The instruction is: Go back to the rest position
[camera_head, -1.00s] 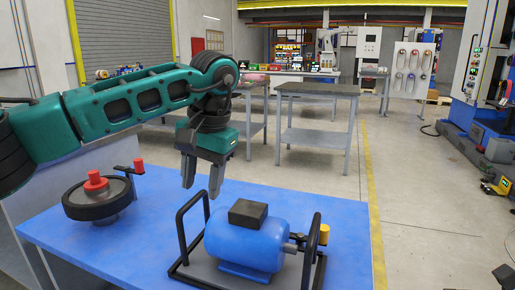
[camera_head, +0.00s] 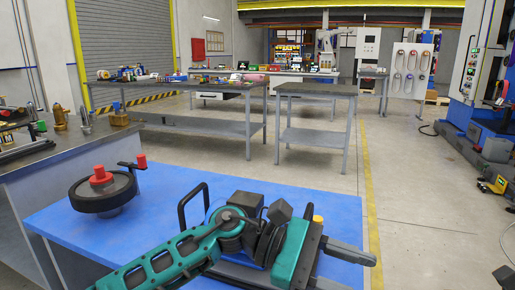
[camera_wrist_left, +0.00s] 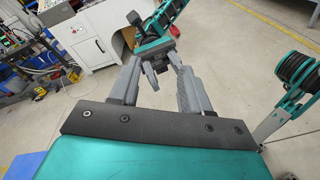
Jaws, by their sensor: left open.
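My left arm reaches in low from the bottom left of the head view, across the front of the blue table. My left gripper (camera_head: 345,252) points right, with a grey finger beyond the table's right part. In the left wrist view, my left gripper (camera_wrist_left: 160,90) has its two grey fingers apart with nothing held between them.
The blue table (camera_head: 165,185) carries a black handwheel (camera_head: 102,191) with red knobs. A motor fixture with a black handle frame (camera_head: 181,208) is mostly hidden behind my left arm. A grey workbench (camera_head: 60,150) stands left; open floor (camera_head: 430,200) lies right.

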